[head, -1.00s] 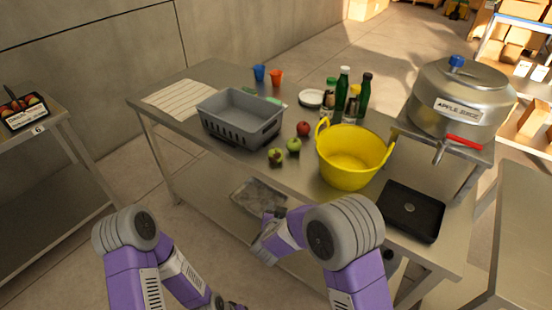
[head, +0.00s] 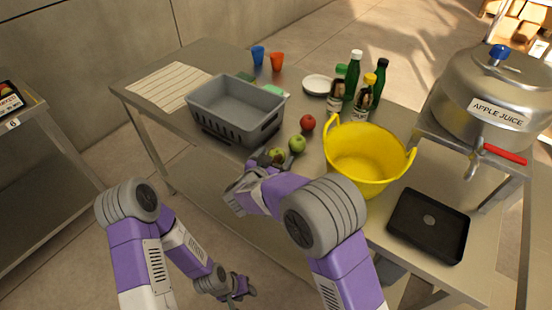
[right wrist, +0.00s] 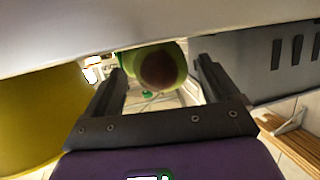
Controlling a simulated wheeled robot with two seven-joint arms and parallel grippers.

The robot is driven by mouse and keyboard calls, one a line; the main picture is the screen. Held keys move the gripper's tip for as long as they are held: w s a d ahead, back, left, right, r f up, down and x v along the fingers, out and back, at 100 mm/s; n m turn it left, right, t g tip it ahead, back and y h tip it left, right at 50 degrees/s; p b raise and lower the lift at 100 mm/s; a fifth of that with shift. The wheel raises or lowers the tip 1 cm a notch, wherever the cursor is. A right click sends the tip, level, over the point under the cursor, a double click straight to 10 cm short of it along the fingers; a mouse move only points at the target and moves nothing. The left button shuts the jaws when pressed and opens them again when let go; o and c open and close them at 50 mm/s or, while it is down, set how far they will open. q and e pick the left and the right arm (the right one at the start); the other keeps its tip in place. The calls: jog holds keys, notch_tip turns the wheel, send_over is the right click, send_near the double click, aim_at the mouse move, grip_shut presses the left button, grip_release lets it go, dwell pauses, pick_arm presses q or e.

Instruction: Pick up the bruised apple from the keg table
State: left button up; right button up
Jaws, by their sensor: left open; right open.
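The bruised apple (head: 278,156), green with a brown patch, sits on the keg table (head: 310,88) near its front edge. My right gripper (head: 265,160) is open beside it, at the table's front edge. In the right wrist view the bruised apple (right wrist: 160,68) shows its brown patch, centred between the open fingertips; I cannot tell whether they touch it. A plain green apple (head: 297,144) and a red apple (head: 308,122) sit just behind and to the right. My left gripper (head: 247,290) is open and empty, low in front of the table.
A grey crate (head: 235,112) stands left of the apples, and a yellow bucket (head: 366,160) stands right. Bottles (head: 352,75) and cups (head: 277,62) are behind. The juice keg (head: 490,90) on its stand and a black tray (head: 428,226) are at the right.

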aim_at(278, 154)
jog(key=x, duration=0.3)
jog(key=shift+a+f+b, duration=0.1)
jog(key=shift+f+b, duration=0.2)
jog(key=shift+b, duration=0.05)
jog(key=shift+w, duration=0.2)
jog(key=shift+c, duration=0.3)
jog(key=c, duration=1)
jog(key=shift+r, duration=0.15)
